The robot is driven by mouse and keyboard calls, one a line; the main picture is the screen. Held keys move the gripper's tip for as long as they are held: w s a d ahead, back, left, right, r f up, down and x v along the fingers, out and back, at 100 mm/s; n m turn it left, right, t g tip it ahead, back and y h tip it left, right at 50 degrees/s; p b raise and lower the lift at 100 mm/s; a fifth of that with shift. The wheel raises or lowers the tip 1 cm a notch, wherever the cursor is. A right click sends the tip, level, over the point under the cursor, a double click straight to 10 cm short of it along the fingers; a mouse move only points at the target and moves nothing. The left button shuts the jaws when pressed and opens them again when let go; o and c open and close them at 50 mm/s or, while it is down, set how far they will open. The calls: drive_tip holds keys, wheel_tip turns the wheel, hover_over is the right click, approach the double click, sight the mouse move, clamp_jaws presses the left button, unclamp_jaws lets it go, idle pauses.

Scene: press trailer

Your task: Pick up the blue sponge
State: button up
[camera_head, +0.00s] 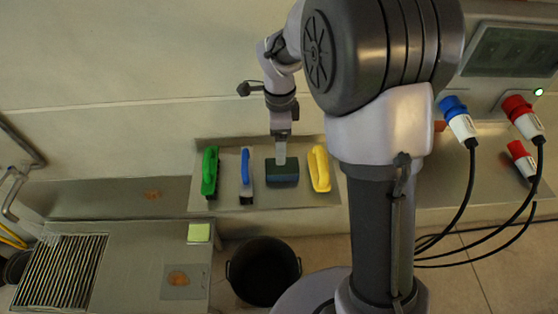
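The sponge (287,180) is a dark block with a green top and a bluish front. It lies on a metal shelf tray (225,200) at the centre, between a blue-handled brush (246,176) and a yellow-handled one (319,168). My gripper (281,160) points down, and its pale tip overlaps the sponge's top in the picture. I cannot tell whether it touches the sponge. The fingers look like one narrow strip, so their opening cannot be made out.
A green-handled brush (210,172) stands at the tray's left. A black bucket (240,275) is on the floor below. A counter (140,270) with a grate (62,270) and a yellow-green pad (199,232) is at lower left. Plugs with hanging cables (468,190) are at right.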

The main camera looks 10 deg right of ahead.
sight(282, 167)
wheel_tip(282, 167, down, 7)
drive_tip(key=shift+r+b, duration=0.1)
drive_tip(key=shift+b, duration=0.9)
drive_tip(key=f+b, duration=0.1)
drive_tip(key=f, duration=0.2)
drive_tip(key=d+f+b, duration=0.1)
drive_tip(key=f, duration=0.1)
drive_tip(key=shift+w+f+b, duration=0.1)
drive_tip(key=shift+f+b, duration=0.05)
drive_tip(key=shift+b, duration=0.2)
drive_tip(key=shift+a+r, duration=0.1)
drive_tip(key=shift+r, duration=0.1)
